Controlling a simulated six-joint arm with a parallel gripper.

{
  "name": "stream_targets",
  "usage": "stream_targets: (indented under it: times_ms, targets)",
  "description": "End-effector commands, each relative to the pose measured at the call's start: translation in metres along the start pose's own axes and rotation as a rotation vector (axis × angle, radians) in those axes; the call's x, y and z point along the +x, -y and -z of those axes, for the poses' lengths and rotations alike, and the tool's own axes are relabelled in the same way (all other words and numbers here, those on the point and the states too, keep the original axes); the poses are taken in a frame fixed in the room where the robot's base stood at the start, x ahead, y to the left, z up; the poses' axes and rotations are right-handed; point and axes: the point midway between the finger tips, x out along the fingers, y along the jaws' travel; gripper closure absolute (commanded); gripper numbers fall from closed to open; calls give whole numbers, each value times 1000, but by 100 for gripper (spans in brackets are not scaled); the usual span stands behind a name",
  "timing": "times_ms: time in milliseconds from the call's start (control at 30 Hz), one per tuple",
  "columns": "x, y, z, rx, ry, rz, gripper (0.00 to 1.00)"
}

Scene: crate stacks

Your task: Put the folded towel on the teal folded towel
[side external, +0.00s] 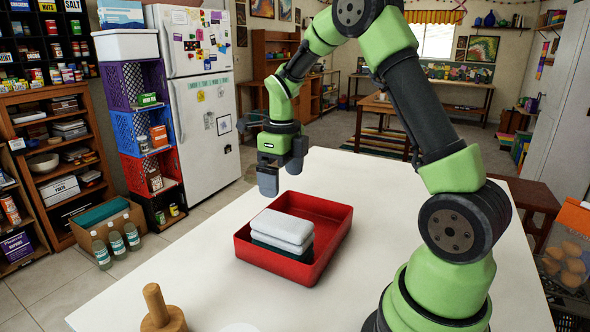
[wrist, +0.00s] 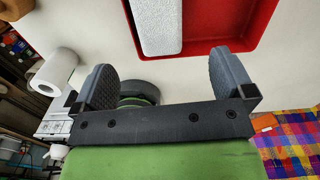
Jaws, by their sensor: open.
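A white folded towel (side external: 281,224) lies in the red tray (side external: 253,256) on the white table. It rests on top of the teal folded towel (side external: 283,250), of which only a dark lower band shows. The white towel also shows at the top of the wrist view (wrist: 156,22), cut off by the frame edge, with the tray around its right side. My gripper (side external: 283,180) is open and empty. It is above table height near the tray's far left side, apart from the towels. Its two spread fingers also show in the wrist view (wrist: 162,65).
The tray's right part looks bare. A wooden peg on a round base (side external: 159,312) stands at the table's front left. The table (side external: 200,288) is otherwise mostly clear. A fridge (side external: 207,120), colored crates (side external: 146,130) and shelves are beyond the table on the left.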

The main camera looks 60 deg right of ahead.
Motion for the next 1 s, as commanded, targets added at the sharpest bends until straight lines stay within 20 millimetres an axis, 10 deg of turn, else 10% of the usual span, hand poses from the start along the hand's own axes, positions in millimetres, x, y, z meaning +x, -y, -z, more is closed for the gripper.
stream_targets:
  times_ms: [500, 733, 1000]
  targets:
    - [-126, -123, 85, -1736, 339, 347, 0]
    - [-133, -155, 135, -2385, 380, 662, 0]
    - [-131, -163, 150, -2606, 365, 802, 0]
